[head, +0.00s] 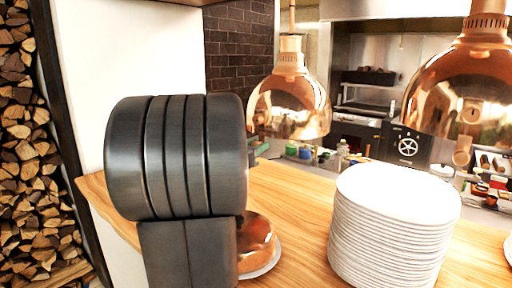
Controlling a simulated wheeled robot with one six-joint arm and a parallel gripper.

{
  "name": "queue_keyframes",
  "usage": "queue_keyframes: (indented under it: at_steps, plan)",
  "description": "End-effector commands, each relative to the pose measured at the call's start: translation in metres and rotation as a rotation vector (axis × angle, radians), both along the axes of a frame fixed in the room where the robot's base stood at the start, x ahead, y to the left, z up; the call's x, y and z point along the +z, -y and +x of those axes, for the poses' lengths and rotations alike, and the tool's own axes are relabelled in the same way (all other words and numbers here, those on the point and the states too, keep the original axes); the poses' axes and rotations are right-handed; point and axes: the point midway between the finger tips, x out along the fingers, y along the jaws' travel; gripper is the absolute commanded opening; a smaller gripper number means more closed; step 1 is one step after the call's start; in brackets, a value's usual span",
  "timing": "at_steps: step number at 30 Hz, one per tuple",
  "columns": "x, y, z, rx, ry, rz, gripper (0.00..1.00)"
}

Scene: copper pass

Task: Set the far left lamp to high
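A copper dome lamp (290,98) hangs at the centre and is the leftmost lamp I can see. Its setting cannot be read. A second copper lamp (465,85) hangs at the right and is cut by the frame edge. A black panel with a white star-shaped dial (407,147) and small marks around it shows behind the plates; the marks are too small to read, and I cannot tell which lamp it belongs to. My dark arm fills the left centre and hides part of the counter. My gripper is not visible.
A tall stack of white plates (392,230) stands on the wooden counter (300,195). A copper dome (256,241) on a white plate sits partly behind my arm. Small colourful containers (304,152) stand beyond the counter. Stacked firewood (25,150) is at far left.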

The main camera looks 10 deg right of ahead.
Motion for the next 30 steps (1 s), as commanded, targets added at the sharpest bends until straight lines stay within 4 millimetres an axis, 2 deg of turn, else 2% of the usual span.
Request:
queue_keyframes:
  at_steps: [5,8,11,18,24,30]
  plan:
    - [0.002,0.0,0.0,0.0,0.0,0.0,0.0]
    - [0.011,0.0,0.0,0.001,0.002,0.0,0.0]
    - [0.029,0.0,0.0,0.001,0.004,-0.002,0.0]
    - [0.09,-0.001,0.0,0.0,0.008,-0.002,0.0]
    - [0.134,-0.001,0.0,0.001,0.006,-0.001,0.0]
    - [0.159,0.0,0.0,0.0,0.004,-0.002,0.0]
